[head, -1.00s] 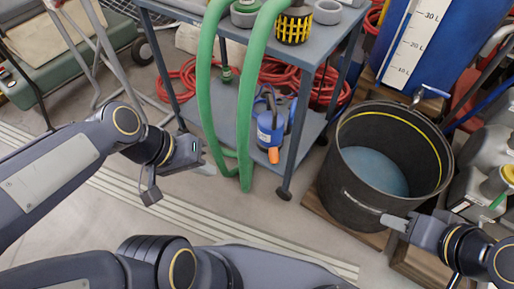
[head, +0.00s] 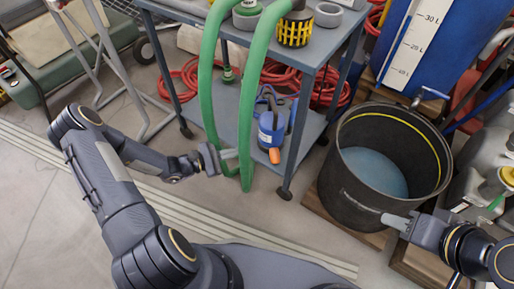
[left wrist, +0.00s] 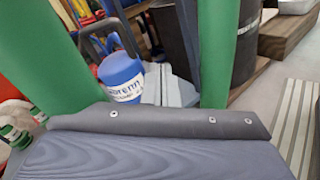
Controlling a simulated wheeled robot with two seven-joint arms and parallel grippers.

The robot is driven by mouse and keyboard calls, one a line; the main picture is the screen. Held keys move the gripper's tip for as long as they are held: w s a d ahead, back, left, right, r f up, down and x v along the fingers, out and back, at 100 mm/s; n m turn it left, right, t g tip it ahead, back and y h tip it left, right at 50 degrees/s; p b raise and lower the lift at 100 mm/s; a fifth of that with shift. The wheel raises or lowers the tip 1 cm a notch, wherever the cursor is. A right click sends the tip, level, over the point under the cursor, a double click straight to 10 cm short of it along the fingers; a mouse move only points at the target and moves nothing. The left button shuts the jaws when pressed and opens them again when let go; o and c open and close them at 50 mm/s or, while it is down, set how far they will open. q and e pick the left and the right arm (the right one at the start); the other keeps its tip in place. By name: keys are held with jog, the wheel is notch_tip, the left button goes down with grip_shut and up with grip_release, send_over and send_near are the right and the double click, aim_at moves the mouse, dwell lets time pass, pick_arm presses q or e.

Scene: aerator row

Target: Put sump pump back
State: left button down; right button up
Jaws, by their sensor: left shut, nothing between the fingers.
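A blue pump with an orange outlet (head: 268,128) stands on the lower shelf of the grey cart (head: 312,130). It also shows in the left wrist view (left wrist: 121,80), between two green hose lengths, its lower part hidden by a grey part in front. My left gripper (head: 226,155) is shut and empty, just left of the hoses and left of the pump, apart from the pump. My right gripper (head: 388,218) is at the front right wall of the black tub (head: 345,190); I cannot tell whether its fingers are open or whether they touch the tub.
Green hoses (head: 248,110) hang down the cart's front between my left gripper and the pump. Red hose (head: 185,85) lies behind. Water shows in the tub.

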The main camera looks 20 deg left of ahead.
pick_arm(q)
notch_tip(320, 180, down, 13)
jog(key=a+n+t+y, duration=0.2)
jog(key=n+t+y, duration=0.4)
jog(key=n, duration=0.4)
jog(key=b, duration=0.5)
send_near(262, 144)
jog(key=x, duration=0.6)
jog(key=shift+d, duration=0.15)
jog(key=shift+w+d+r, duration=0.15)
jog(key=shift+w, duration=0.2)
